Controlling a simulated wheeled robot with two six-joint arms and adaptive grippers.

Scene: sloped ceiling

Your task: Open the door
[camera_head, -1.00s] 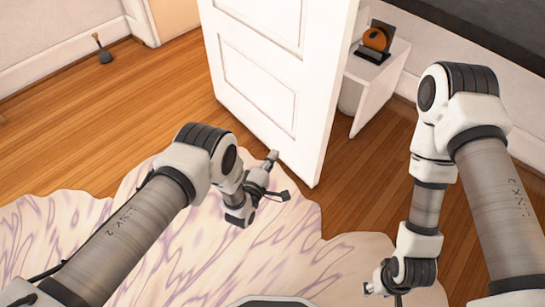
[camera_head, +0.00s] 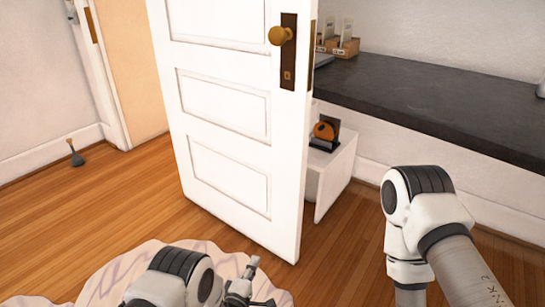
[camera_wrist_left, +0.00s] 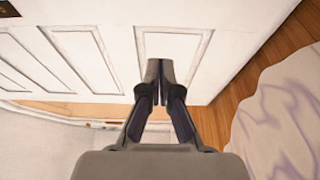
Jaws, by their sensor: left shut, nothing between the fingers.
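The white panelled door (camera_head: 225,150) stands swung open from the doorway, its free edge toward the right. A round brass knob (camera_head: 281,36) sits on a dark plate (camera_head: 288,65) near that edge. My left gripper (camera_head: 253,264) is low in front of the door's bottom, well below the knob. In the left wrist view the gripper (camera_wrist_left: 159,72) is shut and empty, its fingertips overlapping a lower panel of the door (camera_wrist_left: 180,45); contact cannot be told. Part of the dark plate (camera_wrist_left: 8,9) shows at the top left there. My right arm shows, but its gripper is out of frame.
A white stand (camera_head: 330,175) holding an orange and black object (camera_head: 323,130) is behind the door, under a dark counter (camera_head: 430,100). A pale patterned rug (camera_head: 100,285) lies in front. A small doorstop (camera_head: 75,153) is by the left wall. Wooden floor on the left is clear.

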